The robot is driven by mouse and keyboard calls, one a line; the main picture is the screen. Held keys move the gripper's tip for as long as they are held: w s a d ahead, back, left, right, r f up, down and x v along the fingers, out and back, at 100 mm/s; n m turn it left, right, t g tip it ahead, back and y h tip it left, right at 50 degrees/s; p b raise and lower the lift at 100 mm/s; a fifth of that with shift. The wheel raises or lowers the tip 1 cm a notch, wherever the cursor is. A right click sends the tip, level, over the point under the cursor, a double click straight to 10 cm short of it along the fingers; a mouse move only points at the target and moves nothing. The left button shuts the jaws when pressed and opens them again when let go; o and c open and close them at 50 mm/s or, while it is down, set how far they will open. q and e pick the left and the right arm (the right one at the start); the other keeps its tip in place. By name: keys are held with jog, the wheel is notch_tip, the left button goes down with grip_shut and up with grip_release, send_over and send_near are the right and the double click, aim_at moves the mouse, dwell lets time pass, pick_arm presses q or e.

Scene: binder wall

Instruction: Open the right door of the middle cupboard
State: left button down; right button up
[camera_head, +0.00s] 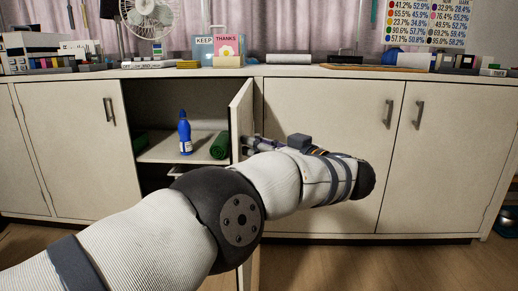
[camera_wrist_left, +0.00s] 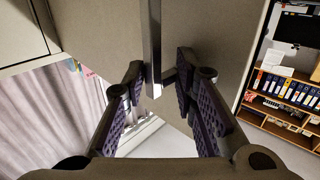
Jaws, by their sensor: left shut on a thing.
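The right door (camera_head: 241,112) of the middle cupboard stands swung outward, seen almost edge-on, hinged on its right side. The cupboard's left door (camera_head: 70,150) is closed. My left gripper (camera_head: 250,146) is at the open door's handle side, partly hidden by my own arm. In the left wrist view my left gripper (camera_wrist_left: 160,80) has its fingers on either side of the metal handle (camera_wrist_left: 154,45), shut on it. The door panel (camera_wrist_left: 205,35) fills the upper middle of that view. My right gripper is in neither view.
Inside the cupboard, a blue bottle (camera_head: 185,135) and a green rolled item (camera_head: 220,145) sit on the shelf (camera_head: 165,155). Closed doors (camera_head: 330,110) with handles are to the right. The countertop (camera_head: 300,72) carries a fan (camera_head: 148,15), cards and boxes.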

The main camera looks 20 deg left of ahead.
aim_at(241, 110)
pick_arm(q)
jog(key=shift+w+a+r, duration=0.3)
jog(key=shift+w+r, duration=0.1)
jog(key=shift+r, duration=0.3)
jog(key=c, duration=1.7)
grip_release()
jog(key=shift+w+f+t, duration=0.1)
jog(key=shift+t, duration=0.3)
jog(key=shift+o, duration=0.6)
jog(key=shift+w+f, duration=0.2)
jog(key=shift+w, duration=0.05)
jog(key=shift+c, duration=0.3)
jog(key=shift+s+d, duration=0.1)
jog(key=shift+c, duration=0.2)
notch_tip(241, 110, up, 10)
jog(key=shift+s+f, duration=0.1)
jog(key=shift+f, duration=0.1)
